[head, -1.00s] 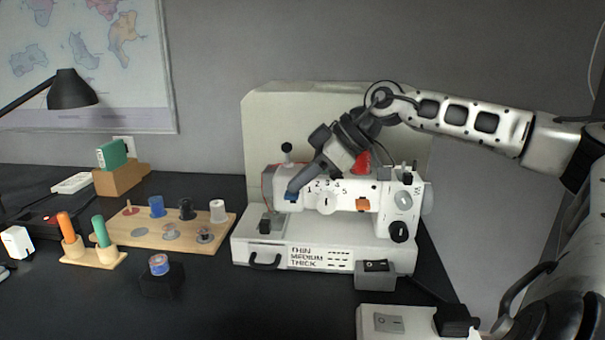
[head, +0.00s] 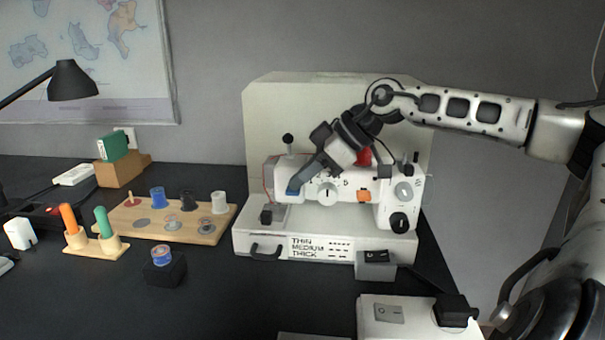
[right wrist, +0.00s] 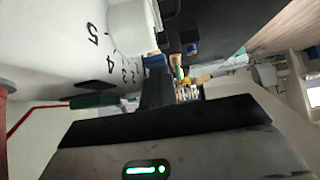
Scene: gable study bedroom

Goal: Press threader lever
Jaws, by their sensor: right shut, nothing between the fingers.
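The white sewing machine (head: 352,212) stands on its base, with a numbered dial (head: 327,194) on its front. A small blue piece (head: 293,187), which looks like the threader lever, is at the left end of its arm. My right gripper (head: 296,182) is shut and empty, slanting down to the left across the machine's front. Its fingertips are at the blue piece and partly cover it; I cannot tell whether they press it. The right wrist view shows the dark fingers (right wrist: 156,88) with blue (right wrist: 153,61) at their end. My left gripper is not in view.
A wooden board (head: 195,230) with several spools lies left of the machine. A blue-topped bobbin stands on a black block (head: 165,271) in front. Two pegs stand in a wooden holder (head: 96,245).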

